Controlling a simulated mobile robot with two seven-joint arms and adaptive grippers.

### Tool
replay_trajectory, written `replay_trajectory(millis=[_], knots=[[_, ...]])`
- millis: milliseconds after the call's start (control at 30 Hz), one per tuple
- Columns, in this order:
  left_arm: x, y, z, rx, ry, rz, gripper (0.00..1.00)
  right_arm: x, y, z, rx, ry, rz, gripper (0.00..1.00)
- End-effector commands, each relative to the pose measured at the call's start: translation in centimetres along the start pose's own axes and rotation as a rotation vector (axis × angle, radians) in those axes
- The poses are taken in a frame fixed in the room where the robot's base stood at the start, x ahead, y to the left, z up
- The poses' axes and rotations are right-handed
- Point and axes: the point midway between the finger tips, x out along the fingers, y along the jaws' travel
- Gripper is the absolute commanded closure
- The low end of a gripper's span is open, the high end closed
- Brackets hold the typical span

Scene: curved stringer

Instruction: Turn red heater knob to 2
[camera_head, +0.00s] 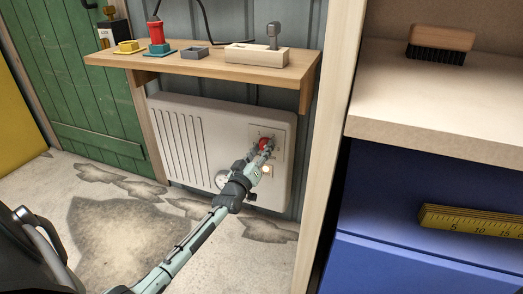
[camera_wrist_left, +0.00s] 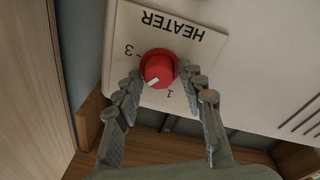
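The red heater knob (camera_head: 264,143) sits on a pale panel on the front of the white heater (camera_head: 213,125). In the left wrist view the knob (camera_wrist_left: 158,66) shows below the upside-down word HEATER, with a 3 at its upper left and a 1 at its lower right. A white mark on the knob lies toward its lower left, between these digits; no 2 is visible. My left gripper (camera_wrist_left: 161,78) is open, its fingers on either side of the knob with small gaps seeming to remain. In the head view my left gripper (camera_head: 264,150) partly covers the panel. My right gripper is not in view.
A wooden shelf (camera_head: 205,66) with several small items juts out above the heater. A round white dial (camera_head: 221,180) is low on the heater. A wooden post (camera_head: 333,110) and blue cabinet (camera_head: 420,190) stand to the right. Floor is clear at left.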

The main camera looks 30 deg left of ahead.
Motion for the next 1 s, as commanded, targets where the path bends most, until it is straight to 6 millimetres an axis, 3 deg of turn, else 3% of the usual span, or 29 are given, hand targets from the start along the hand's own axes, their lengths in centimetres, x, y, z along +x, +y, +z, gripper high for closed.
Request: replay_trajectory(millis=[333,467,800,1000], knots=[[-0.1,0.0,0.0,0.001,0.0,0.0,0.48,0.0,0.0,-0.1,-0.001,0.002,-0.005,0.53],[-1.0,0.0,0.1,0.0,-0.001,0.0,0.48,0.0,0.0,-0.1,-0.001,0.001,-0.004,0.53],[-7.8,0.0,0.1,0.0,-0.002,-0.001,0.48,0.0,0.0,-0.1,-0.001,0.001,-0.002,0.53],[-10.9,0.0,0.1,0.001,-0.002,0.0,0.48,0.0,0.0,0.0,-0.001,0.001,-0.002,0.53]])
